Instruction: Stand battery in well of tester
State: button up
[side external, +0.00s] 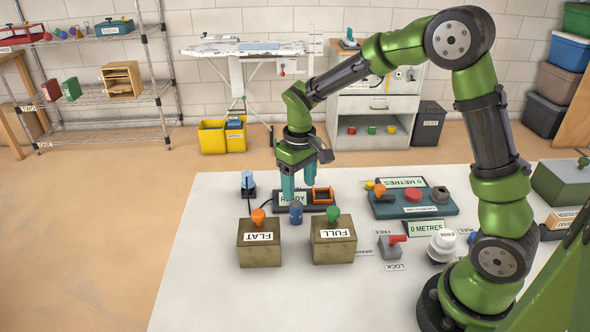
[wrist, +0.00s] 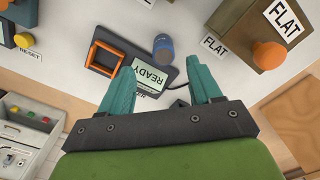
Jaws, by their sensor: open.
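The battery, a dark blue cylinder (side external: 296,212), stands upright on the white table just in front of the tester; it also shows in the wrist view (wrist: 163,46). The tester (side external: 282,208) is a dark flat unit with a READY display and an orange square-framed well (side external: 323,194). In the wrist view the orange frame (wrist: 103,58) looks empty. My gripper (side external: 299,190) is open and empty, its teal fingers pointing down above the tester, behind the battery. In the wrist view its fingers (wrist: 163,85) frame the display end, and the battery lies beyond their tips.
A FLAT box (side external: 260,252) with an orange knob and a FULL box (side external: 334,250) with a green knob stand close in front of the battery. A blue item (side external: 248,184) stands left of the tester. A control panel (side external: 415,207) is to the right. The table's left front is clear.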

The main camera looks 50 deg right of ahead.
aim_at(295, 203)
jog(key=f, duration=0.5)
jog(key=w+f, duration=0.1)
jog(key=f, duration=0.1)
jog(key=shift+a+f, duration=0.2)
jog(key=shift+f, duration=0.1)
grip_shut()
